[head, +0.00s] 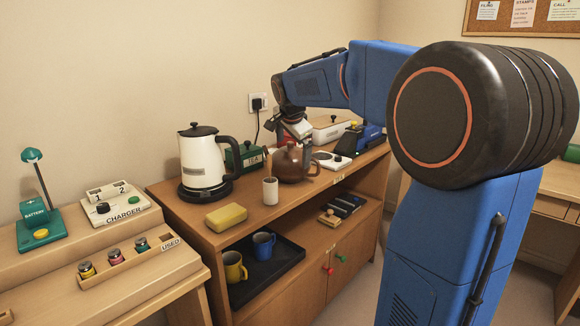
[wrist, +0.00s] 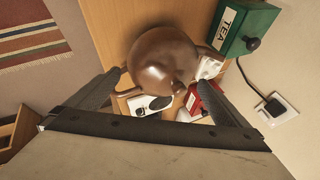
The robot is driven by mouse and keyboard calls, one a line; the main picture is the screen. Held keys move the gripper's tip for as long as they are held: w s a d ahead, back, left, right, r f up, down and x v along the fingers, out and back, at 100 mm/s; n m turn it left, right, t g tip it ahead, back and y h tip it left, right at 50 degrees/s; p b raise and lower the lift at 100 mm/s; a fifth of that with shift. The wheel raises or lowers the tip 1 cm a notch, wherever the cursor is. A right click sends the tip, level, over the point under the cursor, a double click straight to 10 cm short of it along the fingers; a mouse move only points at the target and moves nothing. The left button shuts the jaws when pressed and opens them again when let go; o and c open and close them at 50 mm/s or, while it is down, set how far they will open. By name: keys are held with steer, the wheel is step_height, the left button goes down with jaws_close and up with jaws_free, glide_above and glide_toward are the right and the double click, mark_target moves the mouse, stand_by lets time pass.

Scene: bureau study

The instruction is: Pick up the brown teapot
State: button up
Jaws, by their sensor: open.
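The brown teapot (head: 288,166) stands on the wooden cabinet top, behind and right of a small white cup. My gripper (head: 294,132) is directly over the teapot, pointing down. In the wrist view the round brown teapot (wrist: 163,60) fills the upper middle, and the two dark fingers of my gripper (wrist: 165,92) are spread apart at its near side. The gripper is open and holds nothing. I cannot tell whether a finger touches the teapot. The teapot's top is partly hidden by the gripper in the head view.
A small white cup (head: 270,191) stands close to the teapot's front left. A green tea box (head: 246,155) and a white kettle (head: 203,158) stand to the left. A white-topped device (head: 331,160) sits to the right. A yellow sponge-like block (head: 226,217) lies near the front edge.

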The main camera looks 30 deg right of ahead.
mark_target(293, 154)
steer(key=x, duration=0.4)
steer(key=shift+w+d+f, duration=0.1)
steer(key=shift+d+f, duration=0.05)
steer(key=shift+f, duration=0.15)
steer(key=c, duration=1.2)
steer(key=shift+r, duration=0.1)
steer(key=shift+r, duration=0.1)
step_height(293, 154, up, 18)
